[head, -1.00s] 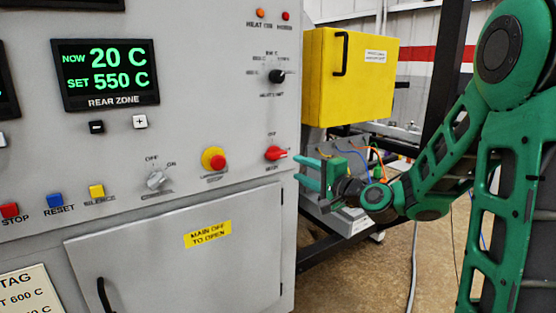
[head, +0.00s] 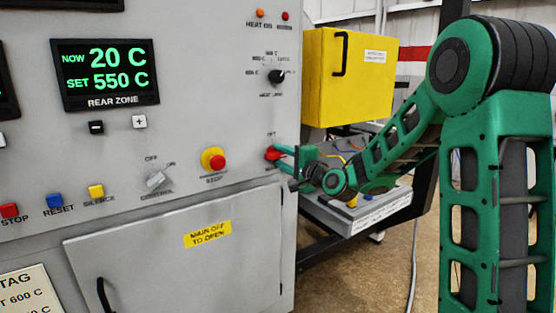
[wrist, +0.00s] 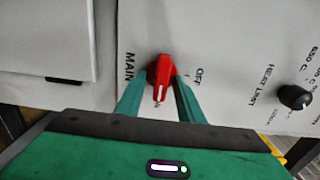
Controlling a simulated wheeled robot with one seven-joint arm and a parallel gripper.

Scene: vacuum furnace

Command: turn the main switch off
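The main switch (head: 271,154) is a red knob low on the right of the grey panel, with its OFF label above it. In the wrist view the red knob (wrist: 161,73) has its white mark pointing down the picture, away from the OFF label (wrist: 199,76). My gripper (head: 279,156) is at the switch, its green fingers reaching to the panel. In the wrist view the fingers of my gripper (wrist: 162,84) stand one on each side of the knob. They look open around it; whether either finger touches it is unclear.
A red emergency button (head: 217,161) on a yellow collar and a grey control switch (head: 155,180) sit left of the main switch. The black heat limit knob (head: 276,76) is above. A yellow box (head: 350,80) stands behind to the right. A cabinet door (head: 180,255) lies below.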

